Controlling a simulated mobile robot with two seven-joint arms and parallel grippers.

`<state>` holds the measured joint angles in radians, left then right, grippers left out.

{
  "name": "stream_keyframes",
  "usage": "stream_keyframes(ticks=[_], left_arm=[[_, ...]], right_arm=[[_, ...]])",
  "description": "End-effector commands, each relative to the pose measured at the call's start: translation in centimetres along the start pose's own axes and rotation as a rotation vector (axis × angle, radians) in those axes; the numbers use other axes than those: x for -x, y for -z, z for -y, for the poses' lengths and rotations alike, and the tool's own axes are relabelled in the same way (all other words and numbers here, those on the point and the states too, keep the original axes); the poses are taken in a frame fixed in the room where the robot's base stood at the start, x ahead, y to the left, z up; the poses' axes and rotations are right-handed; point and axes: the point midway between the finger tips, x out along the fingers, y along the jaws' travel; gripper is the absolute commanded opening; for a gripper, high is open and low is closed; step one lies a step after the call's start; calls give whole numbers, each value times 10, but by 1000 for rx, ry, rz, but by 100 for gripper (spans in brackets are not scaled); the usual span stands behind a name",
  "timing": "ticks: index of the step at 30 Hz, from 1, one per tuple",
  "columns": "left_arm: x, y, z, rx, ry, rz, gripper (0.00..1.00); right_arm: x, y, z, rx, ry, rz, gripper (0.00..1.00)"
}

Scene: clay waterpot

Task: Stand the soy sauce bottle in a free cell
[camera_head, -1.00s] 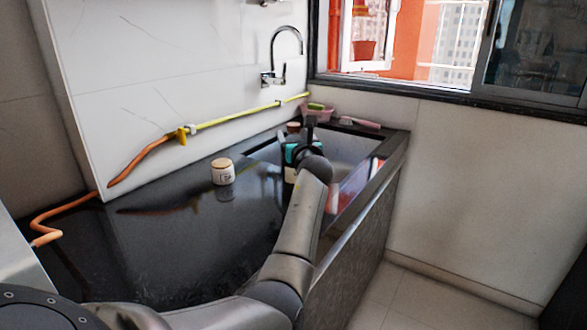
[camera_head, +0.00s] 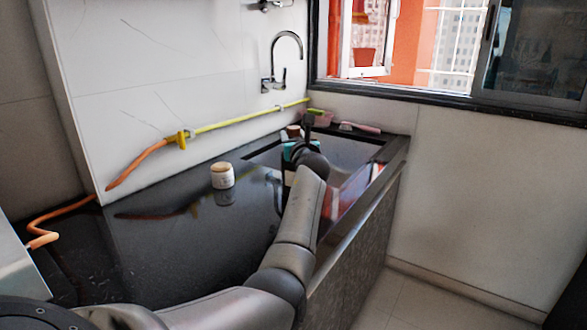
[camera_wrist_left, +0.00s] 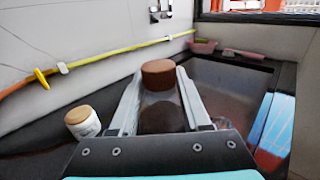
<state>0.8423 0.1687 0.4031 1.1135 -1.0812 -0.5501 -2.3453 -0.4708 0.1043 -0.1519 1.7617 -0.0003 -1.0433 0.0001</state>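The soy sauce bottle, as I take it, is a dark bottle with a brown cap (camera_wrist_left: 158,75). Its cap also shows in the head view (camera_head: 293,131), just left of my left gripper near the sink. In the left wrist view, the cap and dark body stand between the two pale fingers of my left gripper (camera_wrist_left: 160,92). The fingers look spread, one on each side of the bottle; contact is hard to tell. In the head view, my left arm hides most of the gripper and bottle. I cannot make out any cells. My right gripper is not in view.
A white jar with a wooden lid (camera_head: 222,175) stands on the dark counter (camera_head: 180,245), left of the gripper. The sink (camera_head: 345,152) is sunk into the counter. A pink basin (camera_head: 322,119) and a brush (camera_head: 360,127) lie at the back. A yellow-orange hose (camera_head: 235,121) runs along the wall.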

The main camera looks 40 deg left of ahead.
Motion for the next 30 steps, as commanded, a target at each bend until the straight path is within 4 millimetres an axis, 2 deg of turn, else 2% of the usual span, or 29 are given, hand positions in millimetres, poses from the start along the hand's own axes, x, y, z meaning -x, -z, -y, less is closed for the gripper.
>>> stream_keyframes(ticks=[2, 12, 30], left_arm=[[0, 0, 0, 0, 0, 0, 37], [0, 0, 0, 0, 0, 0, 0], [0, 1, 0, 0, 0, -1, 0]], right_arm=[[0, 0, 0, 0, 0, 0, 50], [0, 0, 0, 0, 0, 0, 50], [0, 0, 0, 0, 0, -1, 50]])
